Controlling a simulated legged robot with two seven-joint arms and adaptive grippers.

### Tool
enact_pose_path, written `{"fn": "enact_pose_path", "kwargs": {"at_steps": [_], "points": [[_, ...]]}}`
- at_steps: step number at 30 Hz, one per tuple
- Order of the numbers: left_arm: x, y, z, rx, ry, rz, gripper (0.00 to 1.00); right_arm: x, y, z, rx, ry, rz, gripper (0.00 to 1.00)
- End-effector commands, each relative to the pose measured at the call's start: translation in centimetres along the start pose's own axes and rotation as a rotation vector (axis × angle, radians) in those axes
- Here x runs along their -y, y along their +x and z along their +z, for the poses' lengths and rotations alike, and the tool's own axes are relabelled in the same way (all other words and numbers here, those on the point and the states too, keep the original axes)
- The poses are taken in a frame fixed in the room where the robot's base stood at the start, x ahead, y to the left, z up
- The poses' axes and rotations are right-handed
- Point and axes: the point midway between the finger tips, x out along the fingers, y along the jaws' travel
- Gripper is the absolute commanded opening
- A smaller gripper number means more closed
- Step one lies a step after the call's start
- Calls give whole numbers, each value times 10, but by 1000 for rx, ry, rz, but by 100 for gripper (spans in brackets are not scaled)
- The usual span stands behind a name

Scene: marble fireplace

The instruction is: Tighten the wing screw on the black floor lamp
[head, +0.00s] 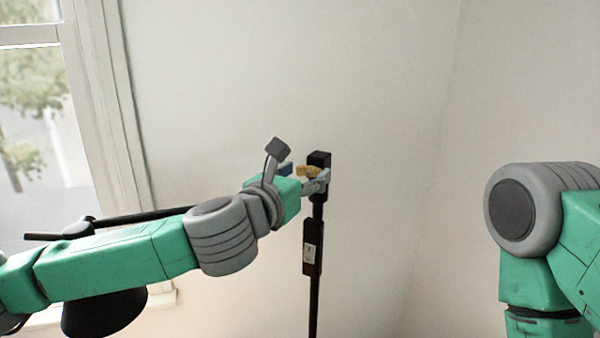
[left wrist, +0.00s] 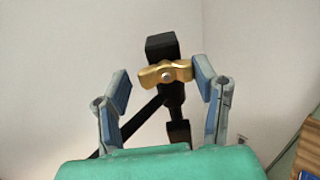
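The black floor lamp's upright pole (head: 314,270) stands in the middle of the head view, with a block-shaped joint (head: 320,159) at its top. A brass wing screw (head: 307,171) sits on that joint; in the left wrist view the wing screw (left wrist: 165,74) has its wings spread nearly level. My left gripper (head: 300,176) is at the joint. In the left wrist view its two blue-padded fingers (left wrist: 162,85) are apart, one on each side of the wing screw. The left pad shows a gap; I cannot tell whether the right pad touches the wing. My right gripper is out of view.
The lamp's black arm (head: 150,216) runs left behind my left arm to a dark shade (head: 104,312). A window (head: 40,120) is at the left. The wall right of the pole is bare. A wooden object (left wrist: 308,150) shows at lower right in the left wrist view.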

Motion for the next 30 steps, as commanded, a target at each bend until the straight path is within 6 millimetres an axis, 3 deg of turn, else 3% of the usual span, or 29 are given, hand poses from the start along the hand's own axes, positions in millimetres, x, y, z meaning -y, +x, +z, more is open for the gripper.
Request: {"fn": "enact_pose_path", "kwargs": {"at_steps": [2, 20, 30], "points": [[-7, 2, 1, -1, 2, 24, 15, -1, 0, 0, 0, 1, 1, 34], [-9, 2, 1, 0, 5, 23, 15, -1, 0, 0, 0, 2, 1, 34], [-8, 2, 0, -2, 136, 21, 15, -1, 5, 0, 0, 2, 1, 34]]}}
